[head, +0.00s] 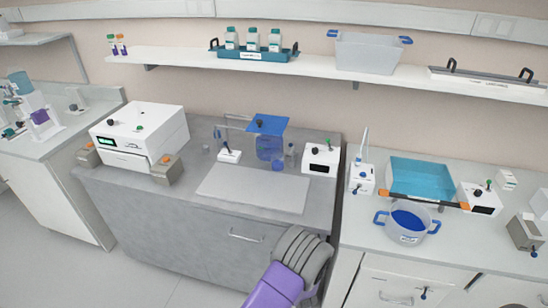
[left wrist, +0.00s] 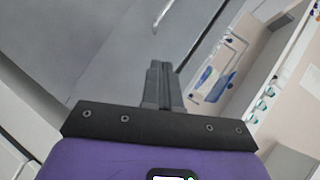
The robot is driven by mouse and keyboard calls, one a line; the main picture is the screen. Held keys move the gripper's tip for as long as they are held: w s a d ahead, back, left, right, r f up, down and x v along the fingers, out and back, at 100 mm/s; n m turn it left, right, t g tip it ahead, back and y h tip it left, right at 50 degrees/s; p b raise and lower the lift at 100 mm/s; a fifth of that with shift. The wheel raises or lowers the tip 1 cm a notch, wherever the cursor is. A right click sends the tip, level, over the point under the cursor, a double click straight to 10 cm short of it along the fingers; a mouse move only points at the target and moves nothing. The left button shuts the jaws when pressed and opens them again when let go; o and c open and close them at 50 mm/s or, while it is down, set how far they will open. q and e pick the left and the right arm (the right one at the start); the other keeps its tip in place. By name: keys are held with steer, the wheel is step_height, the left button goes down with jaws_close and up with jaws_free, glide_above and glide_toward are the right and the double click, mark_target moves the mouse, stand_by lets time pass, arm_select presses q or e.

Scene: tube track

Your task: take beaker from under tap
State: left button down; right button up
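A blue translucent container (head: 269,148) stands under a blue square top (head: 269,124) at the back of the grey bench. A small blue piece (head: 277,166) shows low at its front, and a small clear vessel (head: 290,154) stands just right of it. I cannot tell which of these is the beaker or the tap. The blue container also shows in the left wrist view (left wrist: 217,86), far beyond my gripper. My left gripper (left wrist: 161,68) has its grey fingers together with nothing visible between them. My right gripper is not in view.
A pale flat board (head: 253,188) lies in front on the bench. A white device (head: 229,156) stands left of the container and a white box (head: 320,160) right. A larger white machine (head: 140,135) is at the left. A shelf (head: 180,60) runs above.

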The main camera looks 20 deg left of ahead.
arm_select(q)
steer(key=s+d+f+n+g+h, duration=0.3)
steer(key=s+f+h, duration=0.2)
steer(key=s+f, duration=0.35)
steer(key=s+d+n+g+h, duration=0.5)
steer(key=s+d+h, duration=0.3)
steer(key=s, duration=0.8)
steer(key=d+f, duration=0.1)
steer(key=d, duration=0.2)
steer(key=shift+s+d+g+h, duration=0.15)
steer(key=shift+s+g+h, duration=0.15)
steer(key=shift+s+g, duration=0.1)
steer(key=c, duration=1.8)
jaws_free()
